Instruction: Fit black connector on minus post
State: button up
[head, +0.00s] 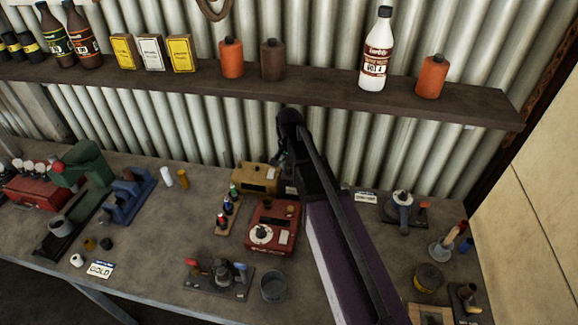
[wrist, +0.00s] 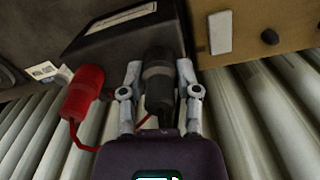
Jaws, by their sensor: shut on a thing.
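My gripper (wrist: 160,72) is shut on the black connector (wrist: 158,92), with one finger on each side of it in the wrist view. The connector's far end overlaps the dark box (wrist: 112,42); I cannot tell whether it touches it. The minus post is not visible, and the connector may cover it. A red connector (wrist: 82,92) with a red cable is left of my gripper, near the dark box's edge. In the head view my gripper (head: 282,158) is at the back of the bench by the wall, partly hidden by my arm.
A tan box (wrist: 252,28) is close on the right in the wrist view; it also shows in the head view (head: 256,178). A red unit (head: 273,228) stands in front. The shelf (head: 330,98) with bottles and tins runs above. The corrugated wall (head: 180,130) is close behind.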

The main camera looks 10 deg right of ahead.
jog(key=shift+f, duration=0.25)
dwell(0.5)
jog(key=o, duration=1.1)
jog(key=shift+o, duration=1.4)
jog(key=shift+r, duration=0.1)
jog(key=shift+r+p, duration=3.35)
jog(key=shift+r, duration=0.1)
